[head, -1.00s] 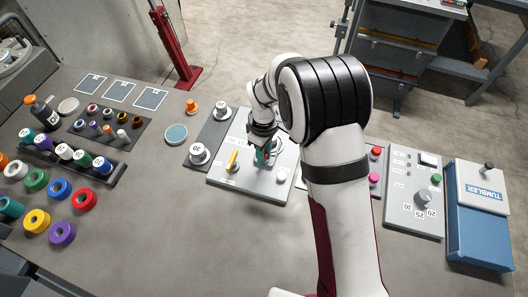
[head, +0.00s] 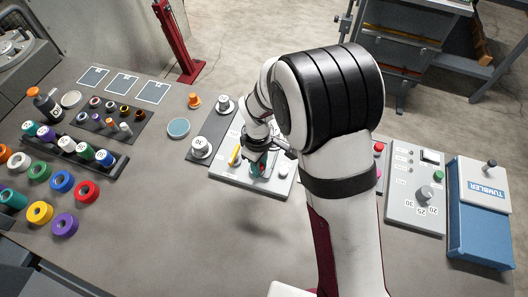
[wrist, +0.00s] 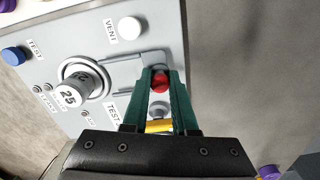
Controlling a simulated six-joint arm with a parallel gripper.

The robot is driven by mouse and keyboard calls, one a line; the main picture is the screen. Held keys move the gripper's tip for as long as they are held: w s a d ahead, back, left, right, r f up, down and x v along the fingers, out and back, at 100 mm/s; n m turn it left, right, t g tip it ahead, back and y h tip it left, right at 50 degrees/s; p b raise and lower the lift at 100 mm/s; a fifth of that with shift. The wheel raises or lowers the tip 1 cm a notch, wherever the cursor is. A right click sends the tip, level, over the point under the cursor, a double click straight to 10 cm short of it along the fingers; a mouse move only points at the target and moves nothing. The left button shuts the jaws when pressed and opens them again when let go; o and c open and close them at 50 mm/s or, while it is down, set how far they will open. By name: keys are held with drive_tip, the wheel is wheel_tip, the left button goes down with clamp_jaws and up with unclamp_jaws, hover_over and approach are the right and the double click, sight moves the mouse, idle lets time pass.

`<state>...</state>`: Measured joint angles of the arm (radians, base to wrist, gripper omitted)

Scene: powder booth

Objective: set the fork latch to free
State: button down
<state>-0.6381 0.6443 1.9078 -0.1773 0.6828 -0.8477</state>
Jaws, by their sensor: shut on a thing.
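A light panel (head: 228,178) carries a yellow lever (head: 234,156) left of my gripper (head: 260,167). In the wrist view, my gripper (wrist: 160,82) has its green fingers closed around a small red knob (wrist: 160,83) at the fingertips. A pale bracket-like shape (wrist: 130,64) lies beside the fingertips. A yellow part (wrist: 158,126) shows between the fingers, lower in the picture. The fingers cover part of the panel, so I cannot read the latch's marks or tell its position.
The wrist view shows a round dial marked 25 (wrist: 80,85), a blue button (wrist: 14,56) and a white button (wrist: 129,28). A grey control box (head: 400,205) and a blue tumbler (head: 478,225) stand to the right. Coloured rings and bottles fill the left; the table's front middle is clear.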

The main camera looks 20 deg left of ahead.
drive_tip(key=shift+s, duration=0.25)
drive_tip(key=c, duration=0.7)
unclamp_jaws()
wheel_tip(320, 180, up, 16)
drive_tip(key=shift+d, duration=0.1)
